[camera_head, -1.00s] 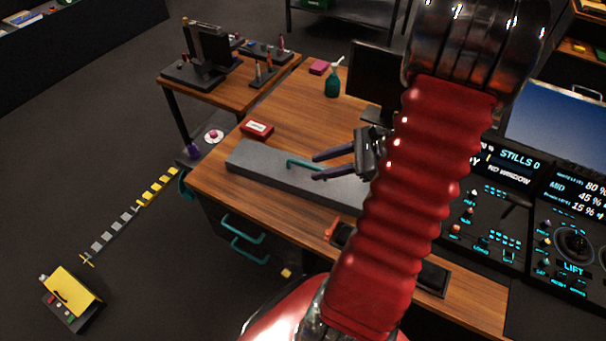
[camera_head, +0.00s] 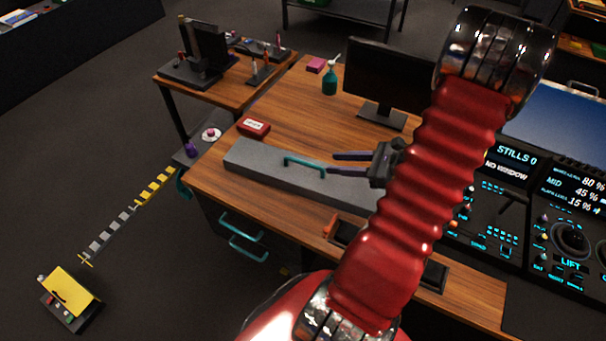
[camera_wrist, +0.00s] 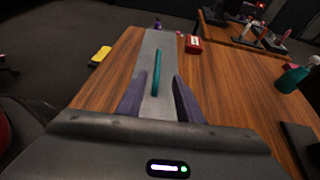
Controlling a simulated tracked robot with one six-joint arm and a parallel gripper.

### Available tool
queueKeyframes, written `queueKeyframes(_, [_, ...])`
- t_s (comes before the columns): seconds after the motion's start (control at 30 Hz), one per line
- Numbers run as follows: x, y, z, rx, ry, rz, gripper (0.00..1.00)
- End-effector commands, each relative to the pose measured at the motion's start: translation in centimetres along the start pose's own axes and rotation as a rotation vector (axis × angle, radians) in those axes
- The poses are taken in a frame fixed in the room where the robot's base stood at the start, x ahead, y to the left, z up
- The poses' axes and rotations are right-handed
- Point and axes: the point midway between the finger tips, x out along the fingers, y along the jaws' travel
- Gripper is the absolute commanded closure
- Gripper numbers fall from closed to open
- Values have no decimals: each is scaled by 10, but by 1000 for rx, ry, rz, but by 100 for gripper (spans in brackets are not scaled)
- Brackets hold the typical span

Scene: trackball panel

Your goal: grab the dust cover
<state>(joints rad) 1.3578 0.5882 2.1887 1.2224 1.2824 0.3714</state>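The dust cover (camera_head: 258,160) is a long grey slab lying on the wooden desk, with a teal bar handle (camera_head: 304,165) on top. In the wrist view the cover (camera_wrist: 153,42) runs away from me, and its handle (camera_wrist: 156,72) stands ahead, lined up with the gap between my fingers. My gripper (camera_head: 332,162) has two purple fingers pointing left at the handle from its right side. It is open and empty, apart from the handle. My arm hides the cover's right end in the head view.
A red box (camera_head: 253,127) sits just behind the cover. A green spray bottle (camera_head: 329,82) and a monitor (camera_head: 385,80) stand farther back. Control panels (camera_head: 490,215) are at the right. The desk's wood behind the cover is mostly clear.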

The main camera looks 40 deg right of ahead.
Motion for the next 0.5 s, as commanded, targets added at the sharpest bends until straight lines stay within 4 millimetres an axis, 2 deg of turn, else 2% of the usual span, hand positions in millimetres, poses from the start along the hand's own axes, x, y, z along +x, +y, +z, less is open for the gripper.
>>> queueKeyframes(0.3, [48,1,0,-1,0,5,67])
queueKeyframes(0.5, [64,1,0,0,1,1,67])
